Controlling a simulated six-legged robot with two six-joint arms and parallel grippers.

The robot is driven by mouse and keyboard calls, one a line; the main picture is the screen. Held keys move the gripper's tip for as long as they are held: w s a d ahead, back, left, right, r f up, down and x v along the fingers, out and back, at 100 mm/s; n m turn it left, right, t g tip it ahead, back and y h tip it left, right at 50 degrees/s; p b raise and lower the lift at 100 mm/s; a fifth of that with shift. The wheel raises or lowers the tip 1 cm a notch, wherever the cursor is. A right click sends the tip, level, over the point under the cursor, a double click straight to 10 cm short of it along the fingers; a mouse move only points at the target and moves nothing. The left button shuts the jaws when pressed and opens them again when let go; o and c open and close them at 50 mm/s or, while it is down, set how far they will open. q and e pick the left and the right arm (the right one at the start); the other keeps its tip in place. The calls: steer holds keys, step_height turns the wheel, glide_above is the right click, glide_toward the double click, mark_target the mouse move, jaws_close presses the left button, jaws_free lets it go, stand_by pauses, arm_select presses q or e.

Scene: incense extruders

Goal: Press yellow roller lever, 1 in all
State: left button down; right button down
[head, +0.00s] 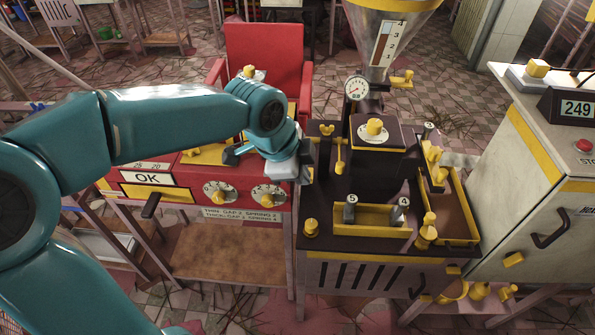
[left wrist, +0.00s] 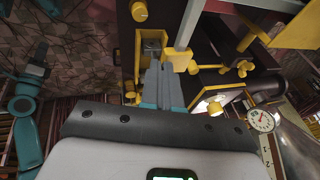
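Several yellow parts stand on the dark machine top (head: 375,180). One is a slim upright yellow lever (head: 340,156) with a rounded end, just right of my left gripper (head: 306,163). Another yellow lever-like part (head: 433,160) stands at the right by the marker 3. I cannot tell for sure which is the roller lever. In the left wrist view the grey fingers of my left gripper (left wrist: 165,84) lie close together, apparently shut and empty. A yellow cylinder-ended part (left wrist: 181,60) is close to their tips; contact cannot be judged. My right gripper is not clear in any view.
A yellow tray (head: 372,222) with markers 5 and 4 lies at the front of the machine top. A gauge (head: 357,88) and a hopper (head: 383,35) rise behind. A red machine (head: 240,190) is at left, a grey cabinet (head: 535,150) at right. Teal jointed parts (left wrist: 24,103) show at wrist-view left.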

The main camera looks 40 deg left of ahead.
arm_select(q)
steer(key=d+v, duration=0.1)
steer(key=v, duration=0.8)
steer(key=shift+s+a+r+p, duration=0.25)
steer(key=shift+a+r+p, duration=0.05)
steer(key=shift+a+r, duration=0.1)
steer(key=shift+s, duration=0.1)
